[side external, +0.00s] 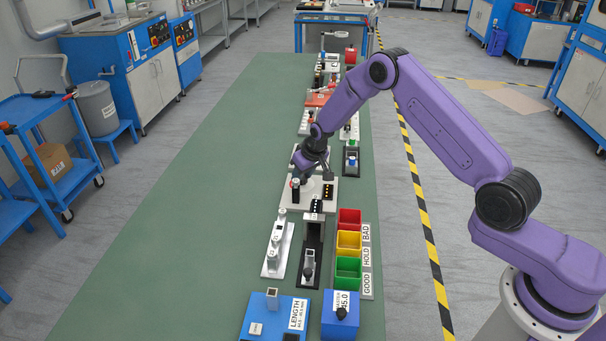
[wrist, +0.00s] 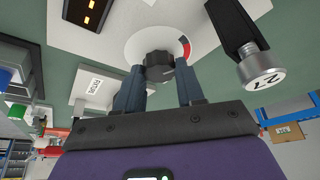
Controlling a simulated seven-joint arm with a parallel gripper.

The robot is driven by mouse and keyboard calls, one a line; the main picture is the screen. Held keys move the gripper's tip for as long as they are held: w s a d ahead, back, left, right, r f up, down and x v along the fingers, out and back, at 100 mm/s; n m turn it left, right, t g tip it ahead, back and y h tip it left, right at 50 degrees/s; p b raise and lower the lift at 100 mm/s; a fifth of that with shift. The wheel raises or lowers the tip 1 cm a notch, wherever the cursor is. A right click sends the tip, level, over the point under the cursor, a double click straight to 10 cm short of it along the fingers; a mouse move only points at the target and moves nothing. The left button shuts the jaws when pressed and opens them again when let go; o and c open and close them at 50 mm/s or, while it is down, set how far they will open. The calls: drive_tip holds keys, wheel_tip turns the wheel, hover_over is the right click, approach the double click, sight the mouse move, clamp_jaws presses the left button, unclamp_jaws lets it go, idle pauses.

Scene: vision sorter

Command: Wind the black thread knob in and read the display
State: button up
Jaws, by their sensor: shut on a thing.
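In the wrist view the black knob (wrist: 158,64) sits in the middle of a round white dial with a red arc on its right edge. My gripper (wrist: 160,75) has one finger on each side of the knob and is shut on it. The display (wrist: 90,10) is a black window with orange marks, cut by the top edge; I cannot read it. In the side view my gripper (side external: 325,174) points down over the pale plate (side external: 311,203), and the display (side external: 328,191) shows as a small dark panel. The knob is hidden there.
A black post with a silver cap marked 27 (wrist: 262,75) stands close to the right finger. More fixtures line the bench behind. The bench's left side (side external: 180,230) is clear.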

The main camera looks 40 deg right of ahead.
drive_tip(key=m+h, duration=0.1)
drive_tip(key=m, duration=0.1)
drive_tip(key=m+h, duration=0.1)
drive_tip(key=m, duration=0.2)
drive_tip(key=shift+a+g, duration=0.15)
drive_tip(key=shift+g, duration=0.15)
drive_tip(key=m+h, duration=0.1)
drive_tip(key=m, duration=0.2)
drive_tip(key=m+g, duration=0.1)
drive_tip(key=m, duration=0.1)
drive_tip(key=shift+w+a+m+h, duration=0.1)
drive_tip(key=shift+m+h, duration=0.3)
drive_tip(key=m+g, duration=0.1)
drive_tip(key=m, duration=0.1)
drive_tip(key=m+g, duration=0.1)
drive_tip(key=m, duration=0.2)
drive_tip(key=shift+w+m+h, duration=0.15)
drive_tip(key=shift+m+h, duration=0.15)
drive_tip(key=shift+h, duration=0.1)
drive_tip(key=m+g, duration=0.2)
drive_tip(key=m, duration=0.2)
drive_tip(key=shift+w+m, duration=0.1)
drive_tip(key=shift+m, duration=0.3)
drive_tip(key=shift+m+g, duration=0.3)
drive_tip(key=shift+m, duration=0.2)
drive_tip(key=shift+a, duration=0.1)
drive_tip(key=o, duration=1)
drive_tip(key=shift+o, duration=0.2)
